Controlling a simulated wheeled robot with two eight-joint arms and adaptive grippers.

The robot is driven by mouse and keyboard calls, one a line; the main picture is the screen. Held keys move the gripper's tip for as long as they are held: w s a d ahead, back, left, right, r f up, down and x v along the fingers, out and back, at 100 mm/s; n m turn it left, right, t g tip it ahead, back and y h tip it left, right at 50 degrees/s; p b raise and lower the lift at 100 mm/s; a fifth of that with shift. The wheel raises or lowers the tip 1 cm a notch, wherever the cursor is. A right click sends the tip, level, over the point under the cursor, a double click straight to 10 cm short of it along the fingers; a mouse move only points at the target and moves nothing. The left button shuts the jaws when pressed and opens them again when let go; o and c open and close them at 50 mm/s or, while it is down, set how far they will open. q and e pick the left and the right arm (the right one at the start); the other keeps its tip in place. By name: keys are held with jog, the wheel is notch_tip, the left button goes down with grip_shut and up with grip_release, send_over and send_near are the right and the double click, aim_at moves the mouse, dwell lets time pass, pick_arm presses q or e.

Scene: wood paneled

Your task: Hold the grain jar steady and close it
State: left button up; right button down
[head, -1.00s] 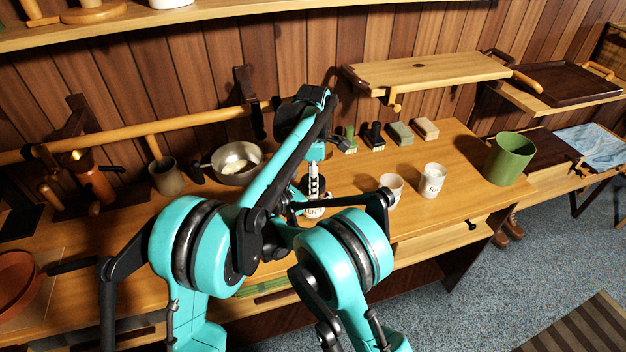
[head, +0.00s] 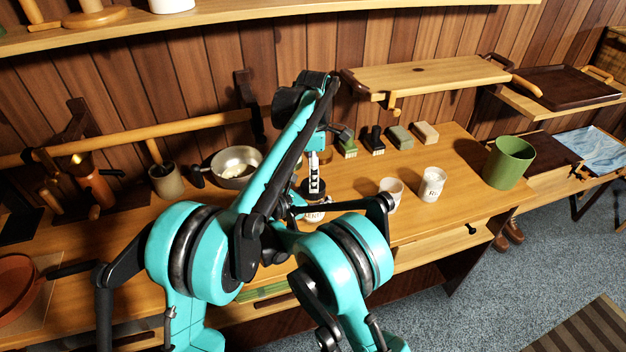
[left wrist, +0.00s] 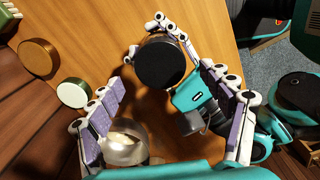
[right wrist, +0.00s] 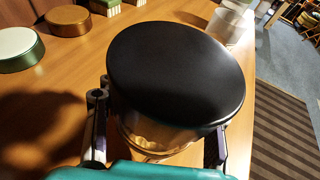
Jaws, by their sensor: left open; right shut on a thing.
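The grain jar (right wrist: 150,138) stands on the table with its black lid (right wrist: 170,62) on top. In this view the lid looks level; I cannot tell whether it is fully seated. My right gripper (right wrist: 155,146) is shut around the jar's glass body below the lid. The lid also shows in the left wrist view (left wrist: 160,62), with the right gripper's fingers around it. My left gripper (head: 316,182) is above the jar, pointing down. Its fingers are spread open, apart from the lid.
A brown lid (right wrist: 68,20) and a white-topped green lid (right wrist: 20,49) lie left of the jar. Two pale containers (head: 390,192) (head: 432,184) and a green bin (head: 508,162) stand to the right. Brushes and blocks (head: 400,137) line the back. A steel pan (head: 236,166) is left.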

pick_arm(q)
jog(key=shift+r, duration=0.15)
jog(key=shift+c, duration=0.4)
notch_tip(320, 180, up, 3)
jog(key=n, duration=0.3)
jog(key=shift+r, duration=0.2)
jog(key=shift+f, duration=0.1)
jog(key=shift+f, duration=3.95)
jog(key=c, duration=1.2)
jog(key=m, duration=0.6)
jog(key=shift+c, duration=0.2)
